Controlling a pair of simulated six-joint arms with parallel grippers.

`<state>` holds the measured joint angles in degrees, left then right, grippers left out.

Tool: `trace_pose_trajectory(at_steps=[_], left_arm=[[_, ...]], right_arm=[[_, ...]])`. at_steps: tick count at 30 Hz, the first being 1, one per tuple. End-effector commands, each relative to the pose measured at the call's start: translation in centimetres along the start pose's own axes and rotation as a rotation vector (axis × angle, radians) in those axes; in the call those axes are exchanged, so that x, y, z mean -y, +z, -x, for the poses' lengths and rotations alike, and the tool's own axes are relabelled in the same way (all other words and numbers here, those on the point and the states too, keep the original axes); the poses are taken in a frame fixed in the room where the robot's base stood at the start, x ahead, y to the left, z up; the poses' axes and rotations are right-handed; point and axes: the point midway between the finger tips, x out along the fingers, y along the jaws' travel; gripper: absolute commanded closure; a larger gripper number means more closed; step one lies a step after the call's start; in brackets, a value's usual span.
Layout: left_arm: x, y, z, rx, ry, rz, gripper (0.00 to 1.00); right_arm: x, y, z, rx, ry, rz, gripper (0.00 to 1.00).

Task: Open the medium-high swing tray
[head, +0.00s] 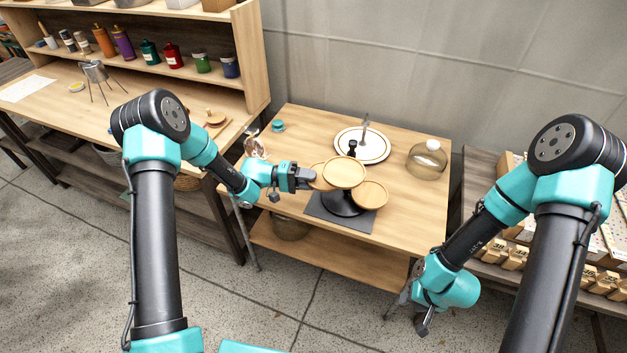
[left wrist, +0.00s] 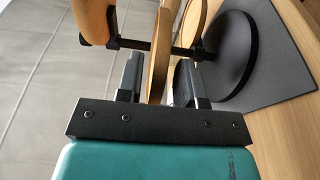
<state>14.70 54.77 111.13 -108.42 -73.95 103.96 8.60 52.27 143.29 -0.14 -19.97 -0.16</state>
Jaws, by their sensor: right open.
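The stand on the table has a black post and round base (head: 341,205) and three round wooden trays. The top tray (head: 344,172) sits over the middle. The lowest tray (head: 372,195) sticks out to the right. The medium-high tray (head: 318,178) sticks out to the left, partly under the top one. My left gripper (head: 312,178) is at its left edge. In the left wrist view the medium-high tray (left wrist: 158,55) lies between the two fingers (left wrist: 158,82); whether both press on it is unclear. My right gripper (head: 405,310) is open and empty, low in front of the table.
The stand rests on a dark mat (head: 318,210). A white plate (head: 376,146) stands behind it and a glass jar (head: 427,160) behind right. A glass item (head: 254,146) and small teal jar (head: 278,126) are at the left. The table's front right is clear.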

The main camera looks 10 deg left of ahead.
Motion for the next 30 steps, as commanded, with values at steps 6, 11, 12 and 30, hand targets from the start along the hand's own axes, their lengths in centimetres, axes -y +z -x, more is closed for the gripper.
trace_pose_trajectory(at_steps=[6, 11, 12, 30], left_arm=[[0.0, -0.1, 3.9, -0.005, -0.001, 0.000, 0.66], [0.0, -0.1, 7.0, -0.004, -0.002, -0.001, 0.66], [0.0, 0.0, 7.8, -0.005, -0.001, -0.001, 0.66], [0.0, 0.0, 15.9, -0.001, -0.001, 0.001, 0.66]], right_arm=[[0.0, 0.0, 0.0, 0.000, 0.000, 0.000, 0.57], [0.0, 0.0, 0.0, 0.000, 0.000, 0.000, 0.57], [0.0, 0.0, 0.0, 0.000, 0.000, 0.000, 0.57], [0.0, 0.0, 0.0, 0.000, 0.000, 0.000, 0.57]])
